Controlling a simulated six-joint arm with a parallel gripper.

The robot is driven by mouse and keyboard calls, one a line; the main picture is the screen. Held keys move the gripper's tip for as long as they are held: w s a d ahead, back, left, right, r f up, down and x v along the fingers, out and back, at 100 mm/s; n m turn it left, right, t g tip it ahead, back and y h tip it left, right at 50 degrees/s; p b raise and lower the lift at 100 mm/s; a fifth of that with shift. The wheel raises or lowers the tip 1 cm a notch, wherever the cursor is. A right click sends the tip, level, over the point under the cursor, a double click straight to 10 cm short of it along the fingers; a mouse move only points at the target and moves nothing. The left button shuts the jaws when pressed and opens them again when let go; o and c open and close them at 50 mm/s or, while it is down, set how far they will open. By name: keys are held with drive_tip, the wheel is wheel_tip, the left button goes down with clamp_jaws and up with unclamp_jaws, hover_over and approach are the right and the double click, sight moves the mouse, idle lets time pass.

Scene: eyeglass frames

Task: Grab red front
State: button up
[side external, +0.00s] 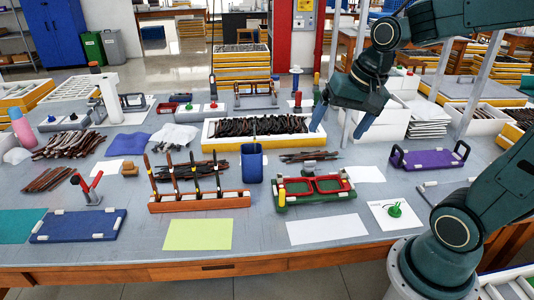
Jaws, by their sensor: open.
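The red front (331,184), a pair of red eyeglass rims, lies in a green fixture (312,202) right of the table's middle. A white and yellow clamp-like part stands at the fixture's left end. My gripper (341,126) hangs above and behind the fixture, with its blue fingers pointing down and spread apart. It is open and empty, well clear of the red front.
A blue cup (251,163) and an orange rack (199,200) holding upright tools stand left of the fixture. A yellow-edged tray (210,133) of dark parts lies behind. A purple fixture (430,158) is at the right. White paper (326,229) lies in front.

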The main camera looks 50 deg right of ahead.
drive_tip(key=w+d+f+m+y, duration=0.1)
drive_tip(key=w+d+f+m, duration=0.1)
drive_tip(key=d+f+m, duration=0.6)
drive_tip(key=w+d+f+m+y, duration=0.2)
drive_tip(key=w+d+f+m, duration=0.1)
drive_tip(key=d+f+m, duration=0.6)
drive_tip(key=d+m, duration=0.1)
drive_tip(key=d, duration=0.2)
drive_tip(key=shift+w+d+g, duration=0.3)
drive_tip(key=shift+d, duration=0.1)
drive_tip(key=shift+f, duration=0.15)
approach(318, 186)
drive_tip(key=shift+w+a+f, duration=0.1)
drive_tip(key=shift+a+f, duration=0.1)
drive_tip(key=shift+f, duration=0.35)
drive_tip(key=shift+x, duration=2.6)
